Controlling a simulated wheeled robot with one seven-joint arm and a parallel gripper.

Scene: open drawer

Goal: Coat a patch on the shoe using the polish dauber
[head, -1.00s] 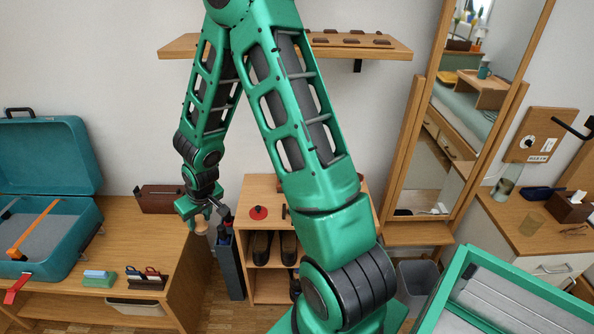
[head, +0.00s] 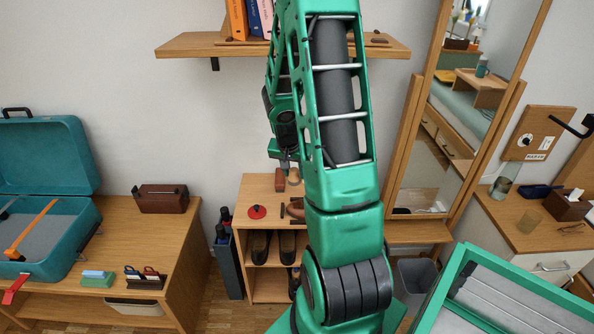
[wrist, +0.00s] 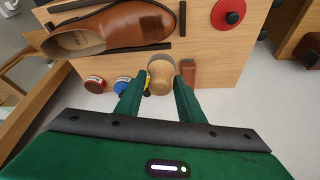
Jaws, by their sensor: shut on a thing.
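The brown leather shoe (wrist: 135,25) lies on the cabinet top between dark strips in the wrist view. In the head view the shoe (head: 296,209) is partly hidden behind my arm. My gripper (wrist: 159,98) is shut on the polish dauber (wrist: 160,76), which has a rounded wooden body. In the head view, my gripper (head: 287,168) and the dauber (head: 294,177) are over the back of the cabinet top. In the wrist view the dauber appears just below the shoe's side near the toe. I cannot tell its height; no contact with the shoe shows.
A red disc with a black knob (wrist: 229,13) sits on the cabinet top (head: 256,188). A red tin (wrist: 95,84), a blue tin (wrist: 122,84) and a brown block (wrist: 188,70) stand near the dauber. A wall shelf (head: 190,48) is above; a mirror (head: 447,120) stands at right.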

